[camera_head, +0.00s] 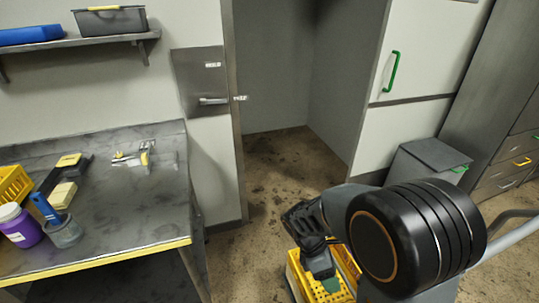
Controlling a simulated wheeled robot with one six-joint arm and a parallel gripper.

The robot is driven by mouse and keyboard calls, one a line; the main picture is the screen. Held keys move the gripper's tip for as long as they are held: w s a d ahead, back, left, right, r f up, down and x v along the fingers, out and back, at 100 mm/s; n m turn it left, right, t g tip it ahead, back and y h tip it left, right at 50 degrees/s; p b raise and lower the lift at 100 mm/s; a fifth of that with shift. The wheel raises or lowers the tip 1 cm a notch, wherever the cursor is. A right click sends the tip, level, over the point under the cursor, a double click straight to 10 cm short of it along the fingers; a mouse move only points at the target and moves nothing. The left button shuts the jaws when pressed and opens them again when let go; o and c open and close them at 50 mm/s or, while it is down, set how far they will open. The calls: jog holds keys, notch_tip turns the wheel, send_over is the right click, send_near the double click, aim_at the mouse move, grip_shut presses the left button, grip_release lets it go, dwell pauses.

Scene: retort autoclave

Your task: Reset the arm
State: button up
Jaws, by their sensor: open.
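My arm reaches in from the lower right, with its large black joint nearest the camera. My gripper (309,238) is the dark part at the arm's left end, low in the middle of the picture. It is open, and I see nothing held in it. It is above or in front of a yellow perforated basket (297,278). I cannot tell whether it touches the basket. Something green shows inside the basket, partly hidden by my gripper and arm.
A metal worktable (120,215) at left holds a purple jar (22,232), a grey cup (64,233), a yellow crate (12,184) and small tools. A shelf (75,42) hangs above. A grey bin (425,165) stands right. The open doorway floor (285,165) is clear but stained.

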notch_tip(320, 180, up, 19)
jog(key=m+t+y+p, duration=0.5)
jog(key=m+t, duration=0.3)
jog(key=m, duration=1)
jog(key=shift+s+d+r+y+p, duration=0.15)
jog(key=shift+d+r+y+p, duration=0.05)
jog(key=shift+d+y+p, duration=0.2)
jog(key=shift+c, duration=0.5)
jog(key=shift+c, duration=0.3)
